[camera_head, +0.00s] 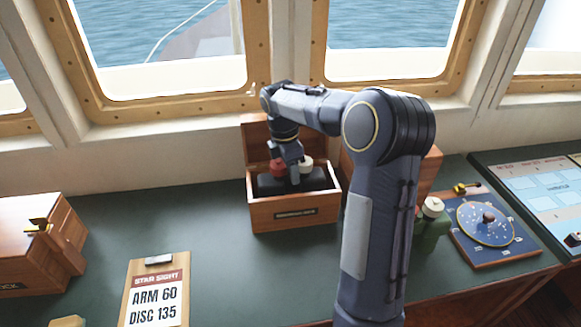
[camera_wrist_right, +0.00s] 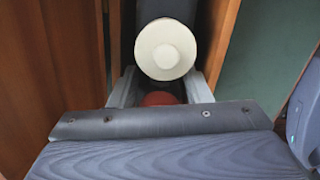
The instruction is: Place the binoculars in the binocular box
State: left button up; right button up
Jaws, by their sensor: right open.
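The open wooden binocular box (camera_head: 295,222) stands at the back of the counter, below the windows. The dark binoculars (camera_head: 320,182), with one red and one cream round end, sit inside it. My right gripper (camera_head: 294,181) reaches down into the box at the binoculars. In the right wrist view, the cream end (camera_wrist_right: 166,48) shows beyond the open fingers (camera_wrist_right: 160,90), and the red end (camera_wrist_right: 158,99) shows between them. The lower part of the binoculars is hidden by the box wall and the gripper. My left gripper is out of view.
A green object with a cream top (camera_head: 432,207) stands right of my arm, partly hidden. A blue dial board (camera_head: 485,222) lies further right. A wooden case (camera_head: 30,235) and a clipboard (camera_head: 157,290) are at left. The counter between clipboard and box is clear.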

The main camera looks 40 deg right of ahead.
jog(key=r, duration=0.4)
jog(key=a+r, duration=0.1)
jog(key=r, duration=0.6)
jog(key=shift+w+a+r, duration=0.15)
jog(key=shift+w+r, duration=0.1)
jog(key=shift+r, duration=0.05)
jog(key=s+a+m+t+y, duration=0.35)
jog(key=s+a+m, duration=0.5)
jog(key=s, duration=0.55)
jog(key=s+a+f+m+t+y, duration=0.1)
jog(key=s+a+f+m+t, duration=0.1)
jog(key=s+a+f+m, duration=0.5)
jog(key=s+a+f, duration=0.1)
jog(key=s+a, duration=0.2)
jog(key=s, duration=0.1)
jog(key=shift+s+f+m+t+y, duration=0.15)
jog(key=shift+f+m+t+y, duration=0.2)
jog(key=shift+a, duration=0.1)
